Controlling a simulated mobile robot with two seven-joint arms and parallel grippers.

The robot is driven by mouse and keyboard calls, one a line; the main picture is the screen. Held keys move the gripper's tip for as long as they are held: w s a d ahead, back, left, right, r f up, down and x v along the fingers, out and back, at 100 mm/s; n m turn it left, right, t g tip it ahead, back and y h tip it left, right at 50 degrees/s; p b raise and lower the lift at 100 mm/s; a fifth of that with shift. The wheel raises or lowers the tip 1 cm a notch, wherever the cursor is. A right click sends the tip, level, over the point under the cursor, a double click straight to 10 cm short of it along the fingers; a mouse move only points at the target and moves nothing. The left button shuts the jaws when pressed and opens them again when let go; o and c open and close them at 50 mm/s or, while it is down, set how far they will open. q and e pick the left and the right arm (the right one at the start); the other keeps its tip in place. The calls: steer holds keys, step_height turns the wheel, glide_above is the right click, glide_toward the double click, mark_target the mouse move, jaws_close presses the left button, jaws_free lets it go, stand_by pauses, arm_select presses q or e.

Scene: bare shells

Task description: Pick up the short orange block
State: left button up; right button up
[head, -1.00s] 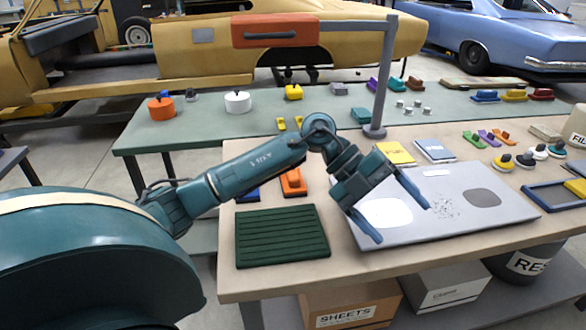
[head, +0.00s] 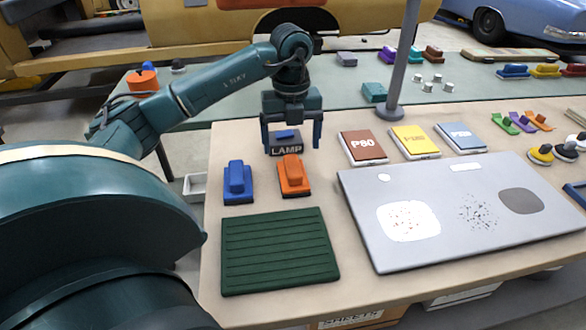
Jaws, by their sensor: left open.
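The short orange block (head: 294,178) stands on a dark base on the near wooden table. A blue block (head: 237,181) of similar shape stands just to its left. My left gripper (head: 291,147) points down, open and empty, at the far end of the orange block. Its two fingers are spread wider than the block. Between the fingers shows a dark box marked LAMP (head: 286,143) with a blue top, partly covered by the gripper. My right gripper is out of view.
A dark green ribbed mat (head: 280,250) lies in front of the blocks. A grey panel (head: 450,235) lies to the right. Sandpaper packs in brown (head: 363,145), yellow (head: 413,140) and blue stand behind it. A grey post (head: 404,70) rises at the table's far edge.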

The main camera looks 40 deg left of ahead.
mark_target(293, 163)
arm_select(q)
steer(key=f, duration=0.8)
steer(key=shift+d+f, duration=0.2)
steer(key=shift+f, duration=0.05)
steer(key=shift+c, duration=0.4)
steer(key=c, duration=1)
